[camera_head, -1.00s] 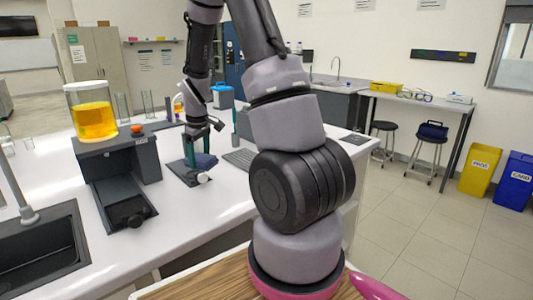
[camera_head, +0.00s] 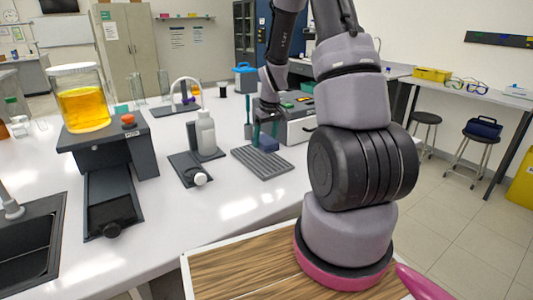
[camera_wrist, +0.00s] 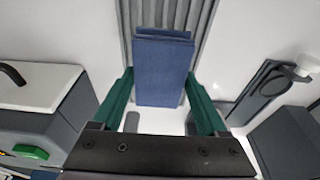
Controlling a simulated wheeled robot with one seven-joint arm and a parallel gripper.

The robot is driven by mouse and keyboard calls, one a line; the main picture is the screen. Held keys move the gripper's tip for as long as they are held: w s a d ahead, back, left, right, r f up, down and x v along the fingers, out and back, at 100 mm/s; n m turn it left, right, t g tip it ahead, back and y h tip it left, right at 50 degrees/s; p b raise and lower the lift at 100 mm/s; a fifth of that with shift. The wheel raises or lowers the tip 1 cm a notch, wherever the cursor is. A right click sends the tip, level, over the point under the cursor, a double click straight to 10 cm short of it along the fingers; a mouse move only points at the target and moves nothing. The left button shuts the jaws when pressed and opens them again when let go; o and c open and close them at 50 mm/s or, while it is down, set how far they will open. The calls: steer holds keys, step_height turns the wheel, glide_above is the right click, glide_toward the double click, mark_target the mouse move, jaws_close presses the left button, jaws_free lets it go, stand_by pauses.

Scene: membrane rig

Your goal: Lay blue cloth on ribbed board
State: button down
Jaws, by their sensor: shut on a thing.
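The blue cloth (camera_head: 268,144) is a folded dark blue pad between the green fingers of my gripper (camera_head: 265,132). In the wrist view the cloth (camera_wrist: 162,78) fills the gap of my gripper (camera_wrist: 159,76), which is shut on it. The grey ribbed board (camera_head: 260,164) lies flat on the white bench. I cannot tell whether the cloth touches the board.
A dark stand (camera_head: 185,172) with a white bottle (camera_head: 206,134) and white knob stands left of the board. A grey instrument (camera_head: 298,125) is close behind on the right. A jar of orange liquid (camera_head: 82,105) sits on a dark unit at left.

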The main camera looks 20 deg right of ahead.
mark_target(265, 161)
steer(key=shift+s+x, duration=0.2)
steer(key=shift+x, duration=0.7)
steer(key=shift+s+x, duration=0.2)
steer(key=shift+x, duration=0.7)
steer(key=shift+s+x, duration=0.2)
steer(key=shift+x, duration=0.7)
steer(key=shift+f, duration=0.15)
steer(key=shift+f, duration=0.15)
jaws_free()
steer(key=shift+d, duration=0.1)
